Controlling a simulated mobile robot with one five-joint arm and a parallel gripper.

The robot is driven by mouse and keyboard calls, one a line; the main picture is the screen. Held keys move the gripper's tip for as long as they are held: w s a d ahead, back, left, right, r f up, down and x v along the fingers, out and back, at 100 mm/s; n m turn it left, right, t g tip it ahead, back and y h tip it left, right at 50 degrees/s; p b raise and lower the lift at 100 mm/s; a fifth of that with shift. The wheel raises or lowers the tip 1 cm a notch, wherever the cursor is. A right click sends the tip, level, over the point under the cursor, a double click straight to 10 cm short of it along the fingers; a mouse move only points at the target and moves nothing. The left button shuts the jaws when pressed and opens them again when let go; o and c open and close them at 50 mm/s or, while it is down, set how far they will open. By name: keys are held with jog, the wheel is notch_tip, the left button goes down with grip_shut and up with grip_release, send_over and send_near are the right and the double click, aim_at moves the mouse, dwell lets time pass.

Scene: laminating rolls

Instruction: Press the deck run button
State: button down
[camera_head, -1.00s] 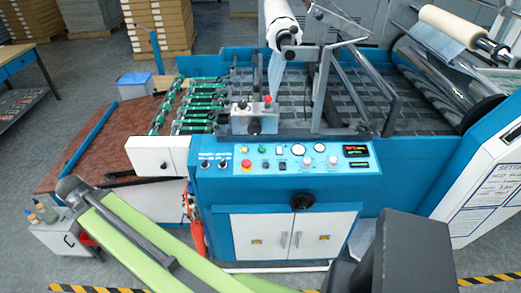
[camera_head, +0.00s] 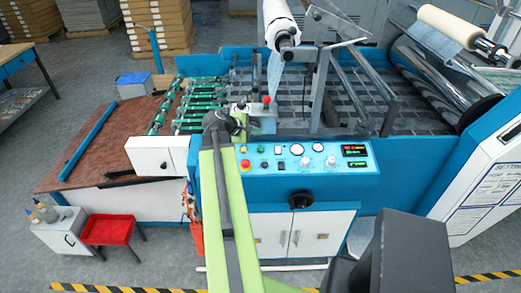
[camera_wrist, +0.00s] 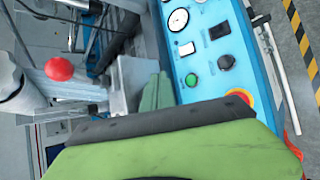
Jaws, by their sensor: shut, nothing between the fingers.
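The blue control panel (camera_head: 290,180) on the machine front carries a green button (camera_head: 263,149), a red-and-yellow stop button (camera_head: 246,164), gauges and displays. Its labels are too small to read, so I cannot tell which button is marked deck run. In the wrist view, the green button (camera_wrist: 192,79) sits beside a black button (camera_wrist: 227,61) and the stop button (camera_wrist: 240,96). My gripper (camera_wrist: 157,91) is shut and empty. Its green fingertips show left of the green button, over the panel's edge, apart from the buttons. In the head view, my arm hides the panel's left end and the fingertips cannot be made out.
A red ball knob (camera_wrist: 59,68) stands on a metal bracket left of my gripper in the wrist view; the same knob (camera_head: 267,99) shows behind the panel in the head view. Green rollers (camera_head: 202,106) lie at left.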

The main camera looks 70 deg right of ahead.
aim_at(261, 149)
jog(key=shift+s+d+r, duration=0.15)
jog(key=shift+s+d, duration=0.1)
jog(key=shift+s, duration=0.25)
jog(key=f+b, duration=0.2)
jog(key=d+f+b, duration=0.1)
jog(key=f+b, duration=0.5)
jog(key=shift+w+d+f, duration=0.25)
jog(key=shift+w+d, duration=0.1)
jog(key=shift+b, duration=0.3)
jog(key=shift+f, duration=0.15)
dwell(1.1)
jog(key=shift+w+d+f+b, duration=0.15)
jog(key=shift+f+b, duration=0.2)
jog(key=shift+b, duration=0.05)
